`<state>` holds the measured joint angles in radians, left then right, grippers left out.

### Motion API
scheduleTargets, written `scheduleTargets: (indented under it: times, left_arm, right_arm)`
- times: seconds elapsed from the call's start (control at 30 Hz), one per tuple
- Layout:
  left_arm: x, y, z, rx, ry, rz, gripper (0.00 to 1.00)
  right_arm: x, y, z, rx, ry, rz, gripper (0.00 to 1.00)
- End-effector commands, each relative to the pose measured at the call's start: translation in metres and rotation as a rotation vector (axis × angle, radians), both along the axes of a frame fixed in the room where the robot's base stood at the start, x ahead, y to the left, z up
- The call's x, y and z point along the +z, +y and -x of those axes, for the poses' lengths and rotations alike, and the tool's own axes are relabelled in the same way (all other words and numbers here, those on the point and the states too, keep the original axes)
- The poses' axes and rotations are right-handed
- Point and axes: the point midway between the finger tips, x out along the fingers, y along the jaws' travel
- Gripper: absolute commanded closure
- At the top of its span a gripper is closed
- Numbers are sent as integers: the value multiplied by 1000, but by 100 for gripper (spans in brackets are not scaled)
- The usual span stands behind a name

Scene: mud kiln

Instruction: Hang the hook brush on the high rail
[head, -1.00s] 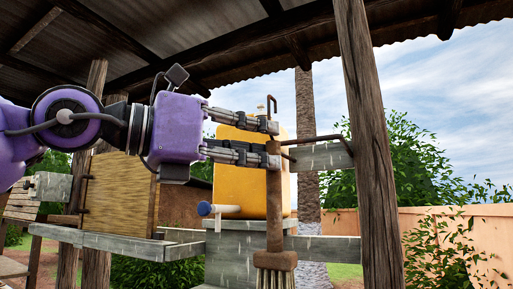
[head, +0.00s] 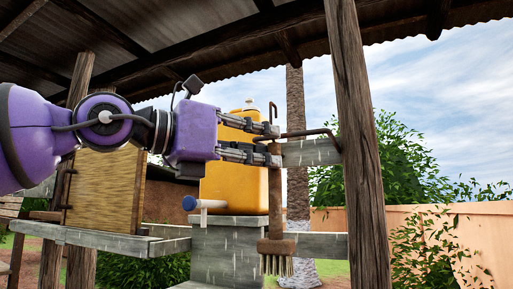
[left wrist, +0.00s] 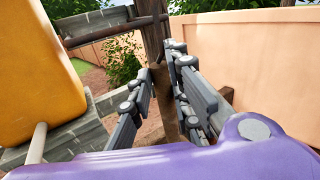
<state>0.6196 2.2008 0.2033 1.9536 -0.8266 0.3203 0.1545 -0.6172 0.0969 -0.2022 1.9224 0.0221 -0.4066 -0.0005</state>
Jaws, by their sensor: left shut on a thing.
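My left gripper (head: 274,145) is shut on the hook brush (head: 275,210), high on its brown handle. The brush hangs upright, with pale bristles at the bottom and a thin dark hook above the upper finger. The high rail (head: 315,132) is a dark bent rod by the wooden post. Its free end is close to the right of the fingers and hook; I cannot tell whether they touch. In the left wrist view the fingers (left wrist: 165,100) point towards the post, and the rail (left wrist: 115,32) crosses at upper left. My right gripper is not in view.
A yellow jug (head: 225,180) with a blue-tipped spout stands on a grey block behind the brush. The wooden post (head: 358,150) rises right of the rail. A woven panel (head: 103,190) stands at left. A corrugated roof (head: 180,45) is overhead.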

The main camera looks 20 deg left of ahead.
Motion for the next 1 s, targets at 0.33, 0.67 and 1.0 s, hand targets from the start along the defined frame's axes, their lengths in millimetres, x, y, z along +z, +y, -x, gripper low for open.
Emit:
scheduleTargets:
  times: [0.33,0.67,1.0]
  left_arm:
    - [-6,-1,-33,0,8,1,100]
    - [-5,-2,-59,1,6,0,100]
    - [-4,-2,-85,3,4,1,100]
  right_arm:
    - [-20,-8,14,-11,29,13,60]
    - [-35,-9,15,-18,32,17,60]
    - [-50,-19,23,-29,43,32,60]
